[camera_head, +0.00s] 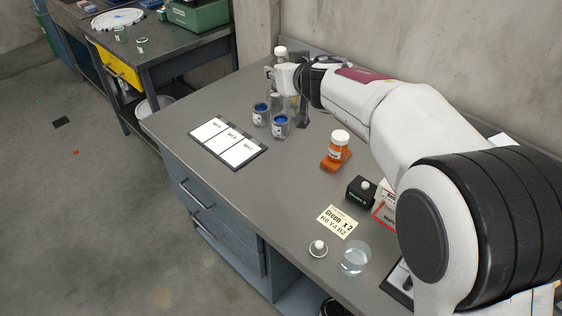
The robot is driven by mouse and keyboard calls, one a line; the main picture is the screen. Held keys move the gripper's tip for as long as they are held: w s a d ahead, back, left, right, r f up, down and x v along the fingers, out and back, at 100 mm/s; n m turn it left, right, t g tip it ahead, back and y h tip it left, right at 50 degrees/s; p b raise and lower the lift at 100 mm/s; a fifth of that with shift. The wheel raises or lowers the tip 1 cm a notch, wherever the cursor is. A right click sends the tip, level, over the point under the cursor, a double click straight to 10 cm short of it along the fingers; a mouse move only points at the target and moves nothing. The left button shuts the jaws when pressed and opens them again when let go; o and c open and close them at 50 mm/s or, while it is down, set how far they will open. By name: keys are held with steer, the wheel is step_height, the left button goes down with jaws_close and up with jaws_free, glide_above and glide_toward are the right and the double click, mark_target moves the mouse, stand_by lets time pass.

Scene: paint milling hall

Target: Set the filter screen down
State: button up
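My arm reaches from the right over the grey workbench (212,103). My gripper (272,74) is small and far off at the back of the bench, close to a white-capped bottle (280,51) and just above some clear glassware (275,101). Whether its fingers are open or shut, or hold anything, is too small to see. I cannot make out a filter screen for certain. A white round disc (118,18) lies on the other table at the upper left, apart from my gripper; I cannot tell what it is.
An orange bottle (337,150), black box (360,191), yellow card (337,222) and clear beaker (355,259) stand nearer. The left bench edge is clear.

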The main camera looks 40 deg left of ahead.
step_height(320, 180, down, 16)
stand_by(1.1)
steer(key=shift+f, duration=3)
steer(key=shift+f, duration=0.15)
steer(key=shift+f, duration=1.75)
steer(key=shift+f, duration=0.1)
steer(key=o, duration=1.3)
steer(key=shift+f, duration=0.1)
steer(key=shift+c, duration=0.2)
steer(key=shift+d+r, duration=0.1)
steer(key=shift+r, duration=0.1)
